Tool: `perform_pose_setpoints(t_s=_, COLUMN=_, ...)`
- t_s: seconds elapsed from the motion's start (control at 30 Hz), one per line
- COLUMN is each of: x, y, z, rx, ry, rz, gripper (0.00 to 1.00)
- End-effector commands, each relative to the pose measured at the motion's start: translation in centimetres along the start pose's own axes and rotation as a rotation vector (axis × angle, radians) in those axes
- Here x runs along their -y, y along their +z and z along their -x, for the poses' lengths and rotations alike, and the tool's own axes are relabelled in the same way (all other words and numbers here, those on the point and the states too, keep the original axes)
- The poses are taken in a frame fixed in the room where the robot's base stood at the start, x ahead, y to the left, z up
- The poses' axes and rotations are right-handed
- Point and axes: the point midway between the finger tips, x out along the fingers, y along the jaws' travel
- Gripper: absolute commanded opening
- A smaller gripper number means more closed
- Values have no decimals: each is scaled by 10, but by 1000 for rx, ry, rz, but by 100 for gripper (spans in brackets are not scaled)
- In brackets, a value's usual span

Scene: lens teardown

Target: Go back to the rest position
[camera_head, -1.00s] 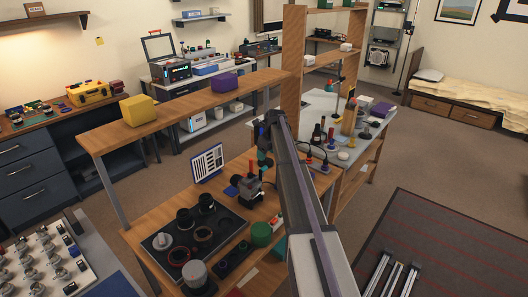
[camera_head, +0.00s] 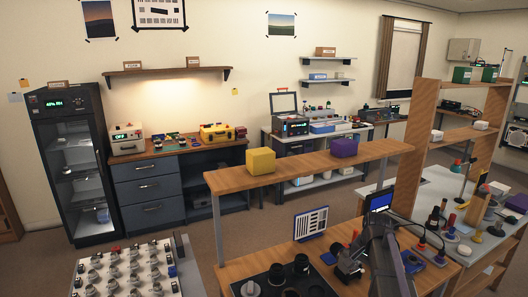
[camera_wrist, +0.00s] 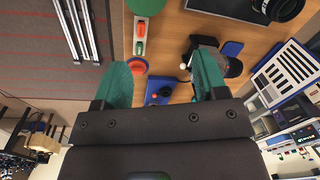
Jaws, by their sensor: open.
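My gripper (camera_wrist: 162,85) shows in the wrist view with two green-tipped fingers spread apart and nothing between them. Below and beyond it is the wooden workbench (camera_wrist: 170,40). In the head view my arm reaches up at the lower right, over the right part of the workbench (camera_head: 345,232), and the fingertips cannot be made out there. A dark camera-like device on a blue base (camera_wrist: 203,50) lies beyond the right finger in the wrist view, apart from it.
A wooden shelf (camera_head: 300,165) with a yellow block (camera_head: 261,161) and a purple block (camera_head: 344,147) spans above the workbench. A tall wooden rack (camera_head: 421,130) stands at right. A test chart (camera_head: 311,224) stands on the bench. A black tray (camera_head: 262,278) holds dark lens parts.

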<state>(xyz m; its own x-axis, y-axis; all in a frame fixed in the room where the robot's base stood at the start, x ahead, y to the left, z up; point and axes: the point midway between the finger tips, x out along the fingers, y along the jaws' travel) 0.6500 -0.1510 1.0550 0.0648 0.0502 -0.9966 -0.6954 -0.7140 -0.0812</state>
Motion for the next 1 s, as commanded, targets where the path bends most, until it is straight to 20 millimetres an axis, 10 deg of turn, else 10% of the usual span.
perform_pose_setpoints(t_s=0.03, x=-14, y=64, z=0, rx=8, ry=20, rz=205, gripper=66)
perform_pose_setpoints(t_s=0.1, x=-26, y=127, z=0, rx=25, ry=47, rz=475, gripper=66)
perform_pose_setpoints(t_s=0.3, x=-42, y=237, z=-1, rx=41, ry=77, rz=740, gripper=66)
perform_pose_setpoints(t_s=1.0, x=-27, y=243, z=-2, rx=42, ry=74, rz=772, gripper=66)
